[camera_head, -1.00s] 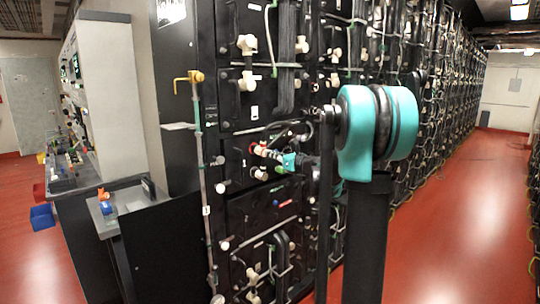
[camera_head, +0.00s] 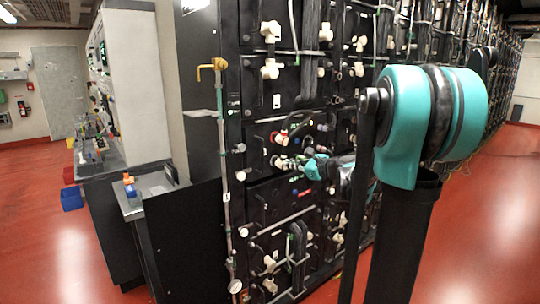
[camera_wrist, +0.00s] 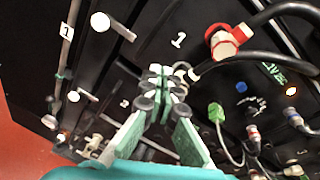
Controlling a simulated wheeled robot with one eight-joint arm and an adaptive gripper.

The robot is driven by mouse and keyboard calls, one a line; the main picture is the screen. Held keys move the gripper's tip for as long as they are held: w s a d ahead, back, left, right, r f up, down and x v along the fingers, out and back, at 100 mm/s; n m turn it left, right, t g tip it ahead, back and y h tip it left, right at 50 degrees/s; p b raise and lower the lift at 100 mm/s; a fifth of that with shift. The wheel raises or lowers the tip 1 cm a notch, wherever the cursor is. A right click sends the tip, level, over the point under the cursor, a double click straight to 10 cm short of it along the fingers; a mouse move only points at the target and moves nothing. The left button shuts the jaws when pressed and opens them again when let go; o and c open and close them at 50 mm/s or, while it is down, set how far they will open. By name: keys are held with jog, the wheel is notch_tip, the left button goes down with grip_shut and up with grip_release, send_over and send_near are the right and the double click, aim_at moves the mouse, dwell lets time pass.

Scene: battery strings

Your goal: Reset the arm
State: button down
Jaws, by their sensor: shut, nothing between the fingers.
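My gripper (camera_head: 300,163) is in front of the black battery rack (camera_head: 262,205), its teal body at the mid-height modules. In the wrist view my gripper (camera_wrist: 158,92) shows green fingers with dark round joints and pale tips brought together, with nothing held between them. A red-and-white cable plug (camera_wrist: 228,38) sits in the panel above and to the right of the fingertips, apart from them. The red plug also shows in the head view (camera_head: 281,137). Whether the fingertips touch the panel or the pale fitting behind them cannot be told.
White knobs (camera_wrist: 100,22), a green plug (camera_wrist: 216,113) and loose black cables stand out from the panel around my gripper. A grey-topped bench (camera_head: 150,190) stands left. The red floor (camera_head: 490,230) at right is clear.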

jog(key=s+a+f+n+g+h, duration=0.2)
jog(key=s+f+n+g+h, duration=0.25)
jog(key=s+f+n, duration=1.2)
jog(key=s+d+f+n+g+h, duration=0.1)
jog(key=s+d+f+n+h, duration=0.1)
jog(key=s, duration=0.6)
jog(key=s+d+f+n+g+h, duration=0.2)
jog(key=s+d+f, duration=0.4)
jog(key=s, duration=0.3)
jog(key=f+n+h, duration=0.1)
jog(key=n, duration=0.1)
jog(key=shift+s+d+n, duration=0.25)
jog(key=shift+d+n, duration=0.1)
jog(key=shift+d, duration=0.05)
jog(key=c, duration=2.3)
grip_release()
jog(key=shift+h, duration=0.25)
